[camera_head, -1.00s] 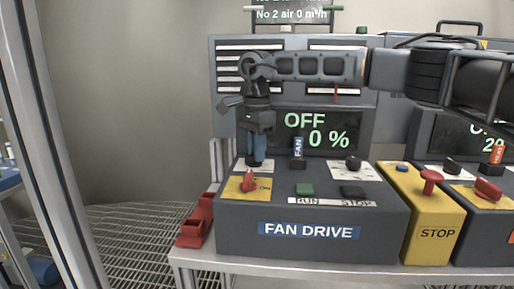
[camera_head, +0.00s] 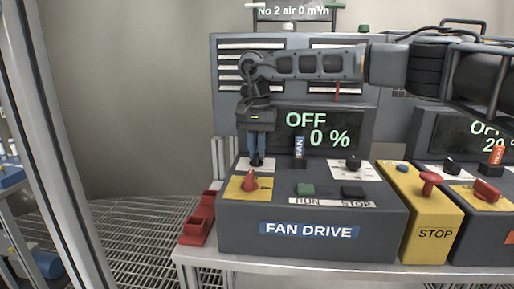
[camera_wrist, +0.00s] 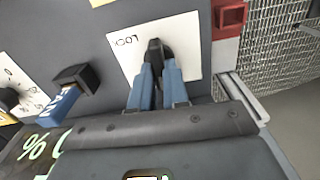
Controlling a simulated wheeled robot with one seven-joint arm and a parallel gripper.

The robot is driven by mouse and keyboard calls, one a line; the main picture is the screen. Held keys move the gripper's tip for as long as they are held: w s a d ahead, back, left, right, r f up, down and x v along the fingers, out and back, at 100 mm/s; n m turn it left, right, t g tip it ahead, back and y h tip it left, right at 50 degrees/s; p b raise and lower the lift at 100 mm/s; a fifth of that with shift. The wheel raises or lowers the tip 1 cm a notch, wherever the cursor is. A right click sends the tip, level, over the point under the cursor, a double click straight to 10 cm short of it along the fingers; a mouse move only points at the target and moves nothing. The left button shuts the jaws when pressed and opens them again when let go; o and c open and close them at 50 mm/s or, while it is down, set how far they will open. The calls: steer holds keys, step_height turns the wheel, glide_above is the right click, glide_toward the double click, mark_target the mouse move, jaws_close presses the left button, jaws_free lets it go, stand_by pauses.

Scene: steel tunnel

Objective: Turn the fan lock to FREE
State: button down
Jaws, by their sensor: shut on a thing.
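The fan lock is a small black knob (camera_wrist: 155,50) on a white plate (camera_wrist: 182,47), where the word LOCK can be read in the wrist view. My gripper (camera_wrist: 157,76) points down at it, with its two blue fingers shut on either side of the knob. In the head view my gripper (camera_head: 257,157) is at the back left of the FAN DRIVE console (camera_head: 232,232). There the fingers show side by side, and the knob is mostly hidden. The word FREE cannot be read in either view.
A red knob on a yellow plate (camera_head: 250,183) stands just in front of my gripper. A blue FAN tag (camera_head: 299,147) and a black dial (camera_head: 353,162) stand to the right. The display (camera_head: 322,130) reads OFF, 0 %. Red bins (camera_head: 199,222) are at the left.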

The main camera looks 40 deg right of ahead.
mark_target(257, 152)
steer(key=shift+n, duration=0.4)
steer(key=c, duration=1.1)
jaws_free()
steer(key=shift+r, duration=0.15)
step_height(257, 152, up, 8)
steer(key=shift+f+b, duration=0.25)
steer(key=shift+b, duration=0.2)
